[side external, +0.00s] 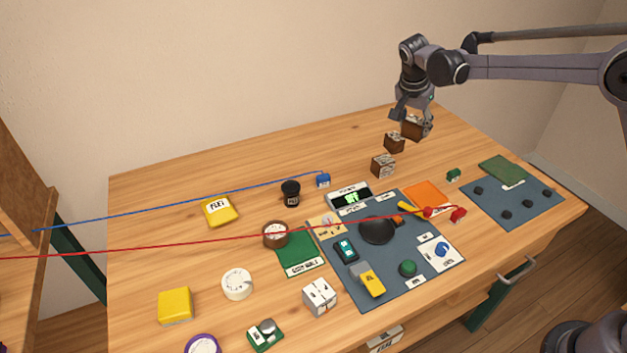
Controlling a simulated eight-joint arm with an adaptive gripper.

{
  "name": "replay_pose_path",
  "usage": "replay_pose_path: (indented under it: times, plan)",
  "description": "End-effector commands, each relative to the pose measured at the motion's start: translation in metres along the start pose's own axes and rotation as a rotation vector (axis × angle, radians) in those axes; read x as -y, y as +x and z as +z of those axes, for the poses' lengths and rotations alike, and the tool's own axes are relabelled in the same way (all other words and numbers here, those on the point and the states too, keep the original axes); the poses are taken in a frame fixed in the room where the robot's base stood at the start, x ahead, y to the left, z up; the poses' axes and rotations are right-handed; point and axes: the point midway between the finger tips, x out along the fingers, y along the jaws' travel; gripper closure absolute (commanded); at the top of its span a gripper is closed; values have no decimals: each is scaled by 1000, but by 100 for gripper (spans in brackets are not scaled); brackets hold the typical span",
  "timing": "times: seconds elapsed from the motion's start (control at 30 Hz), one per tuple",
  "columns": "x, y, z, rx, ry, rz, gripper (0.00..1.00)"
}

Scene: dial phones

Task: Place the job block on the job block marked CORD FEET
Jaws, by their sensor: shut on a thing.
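My gripper (411,116) is at the back right of the table, pointing down and shut on a brown block (417,128). The held block appears raised above the table top. Two similar brown blocks stand nearby: one (394,142) just below and left of the held block in the picture, and another (383,166) nearer the camera. Both have pale marked faces, but the lettering is too small to read, so I cannot tell which is marked CORD FEET. The gap between the held block and the nearest block is hard to judge.
A dark mat (340,277) with several phone parts fills the table's middle. A blue-grey mat (487,216) with small dark pieces lies right. Red (130,249) and blue (130,218) cords cross the left side. The table's back left is clear.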

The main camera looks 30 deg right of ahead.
Motion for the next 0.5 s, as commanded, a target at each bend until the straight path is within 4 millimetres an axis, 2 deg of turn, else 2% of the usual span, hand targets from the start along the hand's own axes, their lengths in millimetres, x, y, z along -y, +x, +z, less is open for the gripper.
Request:
replay_pose_path:
  times: [0.1, 0.23, 0.5]
  plan:
    - [21, 9, 19, 0, -3, 0, 82]
    - [40, 16, 35, -1, -2, 0, 82]
    - [54, 26, 49, -1, 1, 2, 82]
